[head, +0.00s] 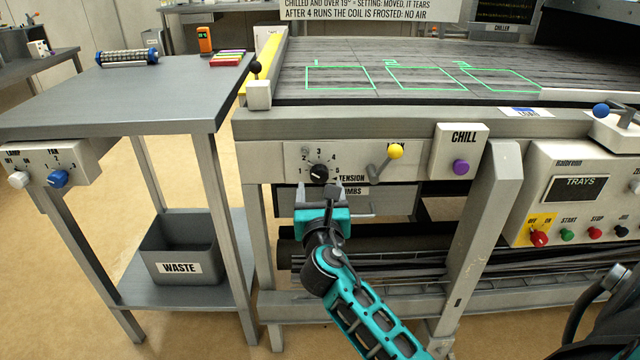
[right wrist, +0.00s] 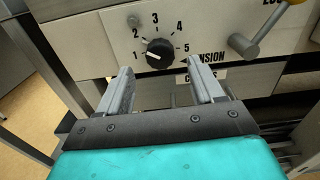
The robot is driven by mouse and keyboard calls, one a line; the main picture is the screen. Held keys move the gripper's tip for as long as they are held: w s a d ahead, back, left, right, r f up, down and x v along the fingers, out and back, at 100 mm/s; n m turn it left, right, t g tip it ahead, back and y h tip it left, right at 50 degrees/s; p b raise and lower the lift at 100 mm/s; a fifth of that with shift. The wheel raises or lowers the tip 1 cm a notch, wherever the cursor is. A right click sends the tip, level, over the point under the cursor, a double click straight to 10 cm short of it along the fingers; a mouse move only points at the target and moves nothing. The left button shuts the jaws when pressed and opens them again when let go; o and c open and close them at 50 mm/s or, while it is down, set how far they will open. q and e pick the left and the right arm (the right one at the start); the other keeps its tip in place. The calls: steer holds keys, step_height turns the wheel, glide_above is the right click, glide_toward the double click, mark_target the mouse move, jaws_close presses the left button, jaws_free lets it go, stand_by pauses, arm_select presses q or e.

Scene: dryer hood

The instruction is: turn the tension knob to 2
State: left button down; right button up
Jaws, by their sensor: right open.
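The tension knob (head: 319,173) is a black round dial on the pale front panel, with the numbers 1 to 5 around it. In the right wrist view the knob (right wrist: 160,54) has a white mark that points left, towards the 1. My right gripper (head: 318,192) is just below and in front of the knob in the head view. In the right wrist view its two fingers (right wrist: 160,67) are open, one on each side below the knob, with nothing between them. I cannot tell any contact with the knob. My left gripper is not in view.
A lever with a yellow ball (head: 395,152) stands out right of the knob. Further right is the CHILL box with a purple button (head: 460,167). A grey table (head: 130,100) with a waste bin (head: 185,250) below is at left. A slanted post (head: 485,230) stands at right.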

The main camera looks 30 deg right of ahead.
mark_target(319, 177)
steer(key=shift+x, duration=2)
steer(key=shift+c, duration=0.4)
steer(key=c, duration=1)
steer(key=shift+m, duration=0.6)
steer(key=o, duration=1.1)
